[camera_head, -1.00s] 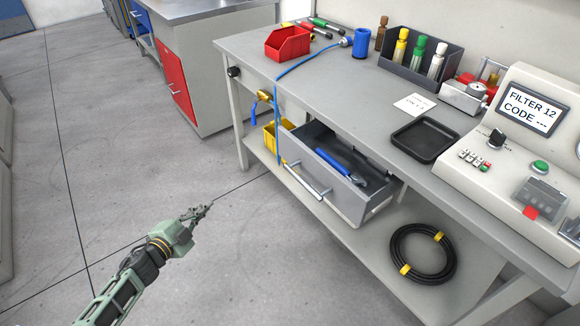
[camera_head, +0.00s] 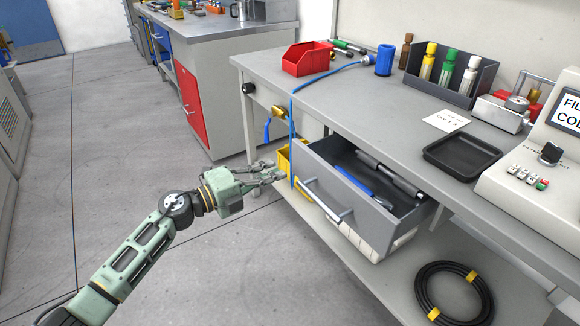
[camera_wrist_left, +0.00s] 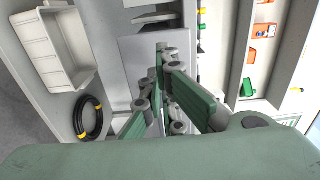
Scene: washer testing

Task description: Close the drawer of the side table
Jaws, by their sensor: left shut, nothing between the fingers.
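The grey drawer (camera_head: 375,222) of the side table (camera_head: 262,66) stands pulled out below the tabletop. Its front carries a silver bar handle (camera_head: 326,204). A blue-handled tool (camera_head: 352,181) and a dark grey tool (camera_head: 388,174) lie inside it. My left gripper (camera_head: 272,172) is shut and empty, just left of the drawer front, near the yellow bin and the blue hose. Its closed fingers also show in the left wrist view (camera_wrist_left: 163,62). The head view does not clearly show whether they touch anything. My right gripper is not in view.
A blue hose (camera_head: 292,140) hangs off the table edge beside the drawer. A yellow bin (camera_head: 284,160) and a black cable coil (camera_head: 454,292) are on the lower shelf. A white bin (camera_wrist_left: 52,48) shows in the wrist view. The floor at left is clear.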

